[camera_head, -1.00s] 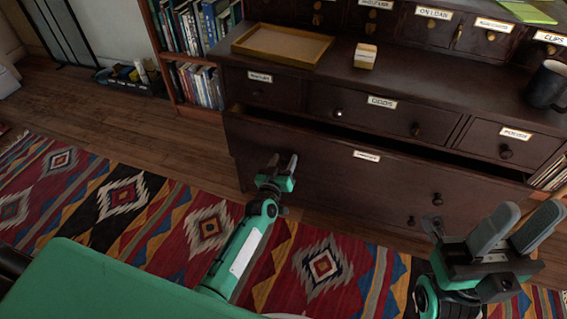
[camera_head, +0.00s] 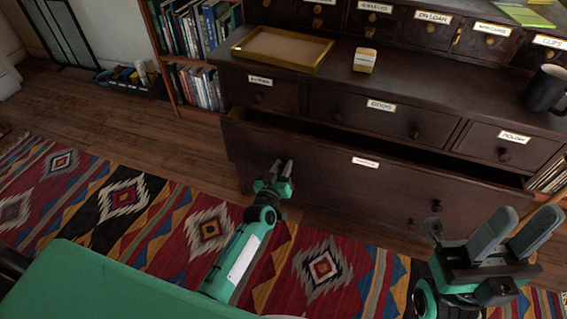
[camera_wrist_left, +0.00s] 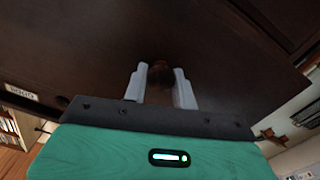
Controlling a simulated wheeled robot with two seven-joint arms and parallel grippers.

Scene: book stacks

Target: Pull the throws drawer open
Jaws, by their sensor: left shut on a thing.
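The wide lower drawer (camera_head: 330,180) of the dark chest stands partly out, with a dark gap above its front edge. Its small white label (camera_head: 365,162) is too small to read in the head view. My left gripper (camera_head: 282,170) is at the left part of the drawer front. In the left wrist view its two pale fingers (camera_wrist_left: 159,85) are shut around a brown knob (camera_wrist_left: 160,75). The drawer's right knob (camera_head: 436,205) is free. My right gripper (camera_head: 510,235) is open and empty, raised at the lower right, apart from the chest.
Smaller closed drawers, such as the one labelled ODDS (camera_head: 370,112), sit above. A tray (camera_head: 282,66), a small box (camera_head: 365,60) and a dark mug (camera_head: 546,90) stand on the chest top. A patterned rug (camera_head: 130,220) covers the floor in front.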

